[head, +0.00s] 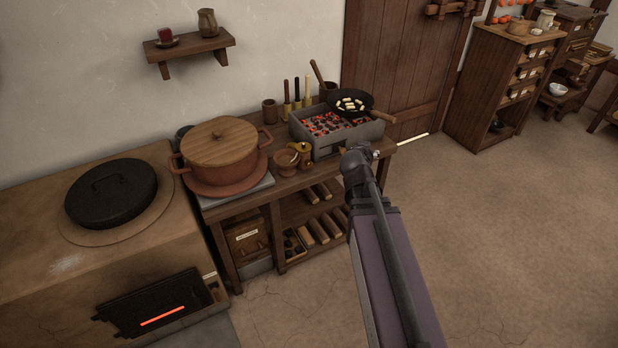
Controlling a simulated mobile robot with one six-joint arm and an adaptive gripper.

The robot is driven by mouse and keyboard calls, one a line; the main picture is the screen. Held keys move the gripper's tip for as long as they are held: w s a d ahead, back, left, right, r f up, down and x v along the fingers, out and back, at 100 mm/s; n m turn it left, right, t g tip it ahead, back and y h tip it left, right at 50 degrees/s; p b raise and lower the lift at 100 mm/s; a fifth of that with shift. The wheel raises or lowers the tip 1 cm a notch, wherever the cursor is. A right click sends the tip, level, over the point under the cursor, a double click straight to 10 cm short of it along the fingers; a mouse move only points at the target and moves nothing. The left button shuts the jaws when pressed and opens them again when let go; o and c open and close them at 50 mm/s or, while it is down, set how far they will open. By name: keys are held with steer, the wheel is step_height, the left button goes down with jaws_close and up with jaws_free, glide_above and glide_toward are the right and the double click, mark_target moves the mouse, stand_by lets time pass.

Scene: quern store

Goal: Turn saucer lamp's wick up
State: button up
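A small brown footed dish (287,158), which may be the saucer lamp, stands near the front of the wooden bench, just right of the big pot. A brass-coloured piece (304,152) is close against its right side; I cannot tell whether they are one object. No wick or flame can be made out at this size. My arm reaches up from the bottom right, and its far end (357,158) is at the bench's front edge, right of the dish and apart from it. The fingers of my gripper are hidden or too small to read.
A brazier (312,143) with glowing coals and a frying pan (350,103) is behind my arm's end. A lidded pot (221,155) stands left of the dish. Several upright tools (297,92) stand behind. A stove (100,250) with a glowing slot is at left. The right floor is clear.

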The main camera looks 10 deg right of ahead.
steer(key=w+a+f+n+t+y+b, duration=0.3)
steer(key=f+y+b, duration=0.3)
steer(key=f+b, duration=0.4)
steer(key=w+a+f+n+t+y+b, duration=0.3)
steer(key=f+b, duration=0.7)
steer(key=b, duration=0.7)
steer(key=a+n+y, duration=0.1)
steer(key=a+y, duration=0.1)
steer(key=a, duration=0.1)
steer(key=shift+a+f+y, duration=0.25)
steer(key=shift+f+y, duration=0.05)
steer(key=shift+y, duration=0.1)
steer(key=shift+w, duration=0.2)
